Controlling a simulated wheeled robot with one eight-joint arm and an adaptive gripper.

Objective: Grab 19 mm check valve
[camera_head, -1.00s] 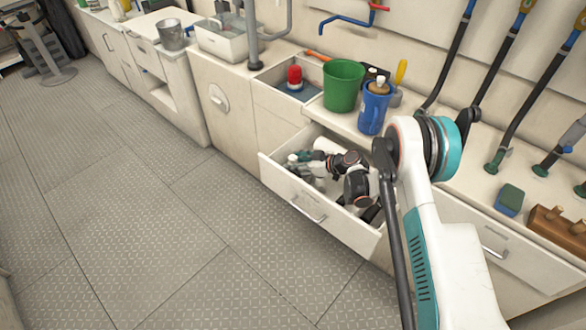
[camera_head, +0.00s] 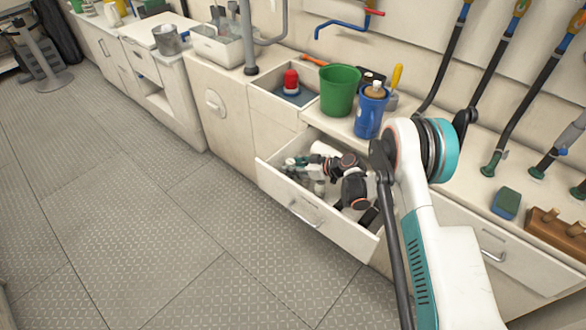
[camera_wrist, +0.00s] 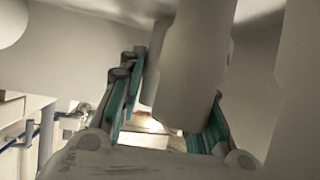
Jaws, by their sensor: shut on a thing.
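My gripper (camera_head: 297,166) is down in the open drawer (camera_head: 318,222), mostly hidden behind my own arm links and the drawer's contents. In the wrist view, the teal-lined fingers of my gripper (camera_wrist: 168,120) stand on either side of a pale, smooth cylindrical thing (camera_wrist: 195,65) and are shut on it. It fills the upper middle of that view. No marking shows on it, so I cannot tell for sure that it is the 19 mm check valve. Small grey and white items (camera_head: 318,186) lie in the drawer close to my gripper.
The drawer's walls surround my gripper closely. On the counter above stand a green bucket (camera_head: 339,90), a blue jug (camera_head: 370,112) and a recessed bin with a red-topped item (camera_head: 291,82). A green-and-blue sponge (camera_head: 506,202) lies at the right. The floor (camera_head: 130,220) at left is clear.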

